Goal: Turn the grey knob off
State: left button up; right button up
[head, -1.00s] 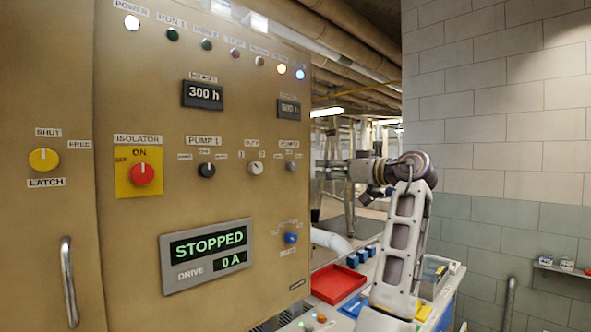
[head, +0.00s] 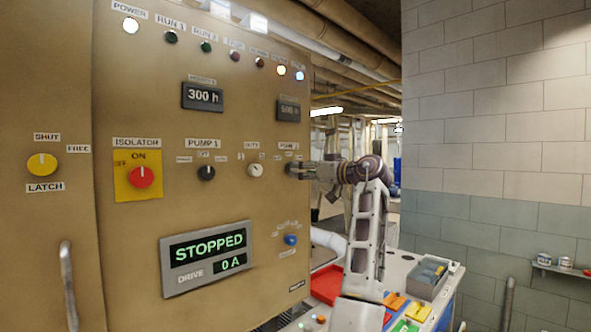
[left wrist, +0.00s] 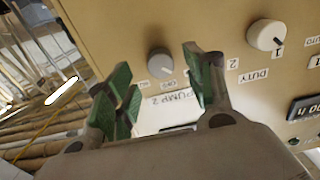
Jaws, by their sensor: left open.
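The grey knob (left wrist: 160,63) under the PUMP 2 label (left wrist: 172,97) is on the tan panel, seen upside down in the left wrist view. I cannot clearly tell where its pointer stands. My left gripper (left wrist: 160,88) is open, with its green-padded fingers on either side of the knob in that view. The knob appears between and beyond the fingertips, and nothing shows it gripped. In the head view my left gripper (head: 298,170) is at the panel's right edge, just below the PUMP 2 label, and hides the knob there. My right gripper is not in view.
The white DUTY knob (head: 255,170), black PUMP 1 knob (head: 206,173) and red isolator (head: 142,177) are left of the gripper. A blue knob (head: 290,239) is below. A red tray (head: 327,284) and grey bin (head: 426,277) are on the bench.

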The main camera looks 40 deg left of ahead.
pick_arm(q)
jog(key=a, duration=0.4)
jog(key=shift+w+a, duration=0.15)
jog(key=c, duration=1)
